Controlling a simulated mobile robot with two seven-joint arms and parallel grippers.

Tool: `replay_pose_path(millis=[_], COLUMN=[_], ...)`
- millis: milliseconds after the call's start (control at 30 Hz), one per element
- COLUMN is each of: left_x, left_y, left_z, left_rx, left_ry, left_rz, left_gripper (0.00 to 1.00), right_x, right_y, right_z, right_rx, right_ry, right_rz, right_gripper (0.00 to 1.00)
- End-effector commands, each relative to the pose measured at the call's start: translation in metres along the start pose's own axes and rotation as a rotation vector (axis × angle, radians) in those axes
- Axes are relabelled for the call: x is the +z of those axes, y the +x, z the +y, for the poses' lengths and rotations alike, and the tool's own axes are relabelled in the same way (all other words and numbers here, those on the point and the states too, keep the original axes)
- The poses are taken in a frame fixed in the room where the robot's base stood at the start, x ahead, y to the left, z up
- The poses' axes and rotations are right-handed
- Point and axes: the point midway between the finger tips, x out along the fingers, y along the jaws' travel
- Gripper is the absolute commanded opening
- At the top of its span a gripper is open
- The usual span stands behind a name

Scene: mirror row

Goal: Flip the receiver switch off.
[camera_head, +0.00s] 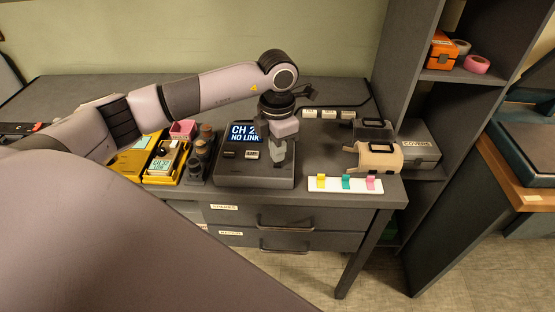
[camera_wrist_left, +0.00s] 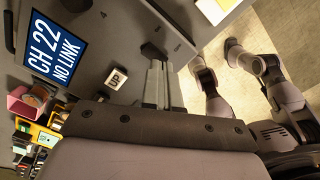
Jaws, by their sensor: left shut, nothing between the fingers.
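The receiver (camera_head: 255,181) is a dark grey box on the bench in the head view. Its blue screen (camera_head: 240,132) reads "NO LINK", partly hidden by my arm; in the left wrist view the screen (camera_wrist_left: 55,50) reads "CH 22 NO LINK". My right gripper is not in view.
A yellow case (camera_head: 128,163) and dark cylinders (camera_head: 201,150) stand left of the receiver. A white strip (camera_head: 328,184) with coloured tabs lies at the right front edge. A beige rounded object (camera_head: 379,157) sits behind it. A tall shelf (camera_head: 438,195) stands at right.

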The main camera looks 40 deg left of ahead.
Motion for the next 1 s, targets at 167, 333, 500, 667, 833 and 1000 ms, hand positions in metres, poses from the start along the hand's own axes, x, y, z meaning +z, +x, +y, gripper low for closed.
replay_pose_path(millis=[167,333,500,667,833,1000], left_x=[0.0,0.0,0.0,0.0,0.0,0.0], left_y=[0.0,0.001,0.003,0.006,0.009,0.011], left_z=[0.0,0.0,0.0,0.0,0.0,0.0], left_rx=[0.0,0.0,0.0,0.0,0.0,0.0], left_ry=[0.0,0.0,0.0,0.0,0.0,0.0], left_rz=[0.0,0.0,0.0,0.001,0.001,0.001], left_gripper=[0.0,0.0,0.0,0.0,0.0,0.0], right_x=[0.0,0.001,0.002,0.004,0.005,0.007], right_y=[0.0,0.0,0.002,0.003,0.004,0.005], right_z=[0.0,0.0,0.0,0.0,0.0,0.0], right_rx=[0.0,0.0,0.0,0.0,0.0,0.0], right_ry=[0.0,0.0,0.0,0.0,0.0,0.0], right_rz=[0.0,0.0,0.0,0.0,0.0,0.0], right_gripper=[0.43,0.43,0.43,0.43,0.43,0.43])
